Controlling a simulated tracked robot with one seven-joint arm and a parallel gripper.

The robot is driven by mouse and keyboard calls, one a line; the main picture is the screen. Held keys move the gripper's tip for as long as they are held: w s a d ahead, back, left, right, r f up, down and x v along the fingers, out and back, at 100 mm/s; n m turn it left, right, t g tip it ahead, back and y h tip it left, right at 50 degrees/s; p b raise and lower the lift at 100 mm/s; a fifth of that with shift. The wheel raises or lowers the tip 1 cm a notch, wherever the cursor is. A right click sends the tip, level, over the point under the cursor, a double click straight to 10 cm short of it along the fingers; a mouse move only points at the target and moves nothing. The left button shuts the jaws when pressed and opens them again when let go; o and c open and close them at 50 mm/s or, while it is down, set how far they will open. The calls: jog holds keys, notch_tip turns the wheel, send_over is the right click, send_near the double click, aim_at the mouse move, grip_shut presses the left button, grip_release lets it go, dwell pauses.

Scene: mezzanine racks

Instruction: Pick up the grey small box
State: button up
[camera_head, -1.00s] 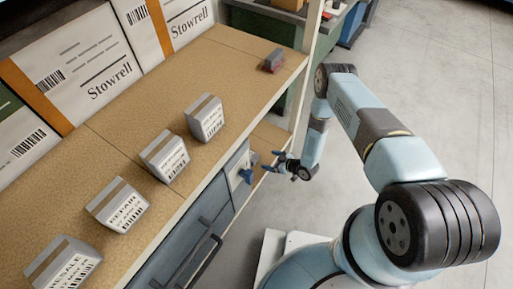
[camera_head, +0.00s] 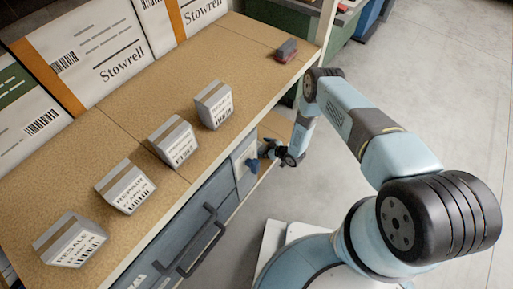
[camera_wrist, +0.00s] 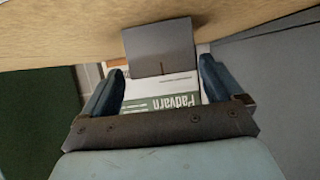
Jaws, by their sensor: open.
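A plain grey box-like thing (camera_wrist: 160,45) shows in the wrist view, between and just beyond the tips of my gripper (camera_wrist: 162,68). My gripper's fingers are apart, with nothing clamped. A white and green carton marked Padvarn (camera_wrist: 165,92) lies behind it. In the head view my gripper (camera_head: 270,152) hangs low beside the shelf's front, below the wooden top; the plain grey thing cannot be made out there. Several labelled grey boxes stand in a row on the top, among them REPAIR (camera_head: 125,187) and RESALE (camera_head: 70,240).
The wooden shelf top (camera_head: 115,130) carries large Stowrell cartons (camera_head: 110,45) at the back and a small grey and red item (camera_head: 287,50) at its far end. Blue drawers with a dark handle (camera_head: 200,240) are under its front. The floor at right (camera_head: 450,80) is clear.

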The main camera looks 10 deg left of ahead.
aim_at(260, 146)
jog(key=shift+x, duration=1.8)
jog(key=shift+s, duration=0.2)
jog(key=shift+c, duration=0.2)
jog(key=c, duration=1)
